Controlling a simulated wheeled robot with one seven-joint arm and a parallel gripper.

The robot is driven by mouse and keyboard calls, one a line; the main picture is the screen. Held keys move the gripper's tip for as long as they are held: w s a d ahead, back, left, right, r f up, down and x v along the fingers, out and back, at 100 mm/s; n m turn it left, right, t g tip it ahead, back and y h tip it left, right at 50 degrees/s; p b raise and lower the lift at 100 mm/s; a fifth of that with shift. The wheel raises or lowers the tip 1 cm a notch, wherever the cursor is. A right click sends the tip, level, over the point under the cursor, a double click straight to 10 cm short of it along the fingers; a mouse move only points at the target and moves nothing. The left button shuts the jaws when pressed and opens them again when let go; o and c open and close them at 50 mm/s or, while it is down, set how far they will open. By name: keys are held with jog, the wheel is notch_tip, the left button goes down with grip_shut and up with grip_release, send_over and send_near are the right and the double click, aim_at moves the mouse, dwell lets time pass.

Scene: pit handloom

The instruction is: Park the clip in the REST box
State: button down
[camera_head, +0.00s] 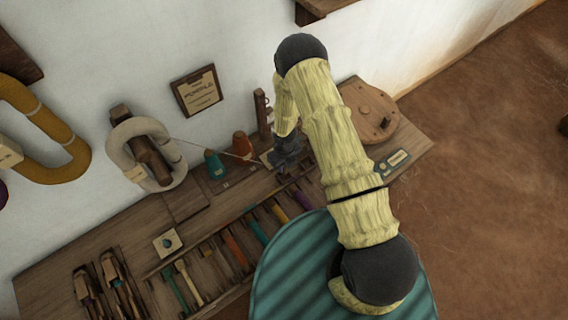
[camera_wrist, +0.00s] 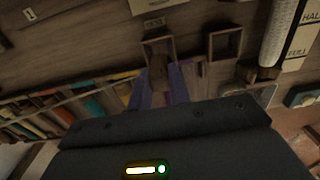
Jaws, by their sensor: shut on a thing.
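My gripper (camera_wrist: 158,88) is shut on a small brown wooden piece, which looks like the clip (camera_wrist: 158,70). The clip sits between the two purple fingers, at the near side of a small open wooden box (camera_wrist: 173,44). Whether it is inside the box or above it I cannot tell. A second open wooden box (camera_wrist: 240,42) is to the right and looks empty. In the head view my gripper (camera_head: 288,160) is low over the bench's back part, and the clip is hidden there.
A rack of coloured sticks (camera_head: 232,248) lies along the bench front; it shows left in the wrist view (camera_wrist: 75,102). Teal (camera_head: 214,165) and red (camera_head: 242,146) cones stand left of my gripper. A round wooden disc (camera_head: 368,112) lies right, behind my arm.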

jog(key=shift+f+b, duration=1.4)
jog(key=shift+f, duration=0.7)
jog(key=c, duration=0.9)
grip_release()
jog(key=shift+r, duration=0.1)
jog(key=shift+r+p, duration=3.05)
jog(key=shift+r, duration=0.9)
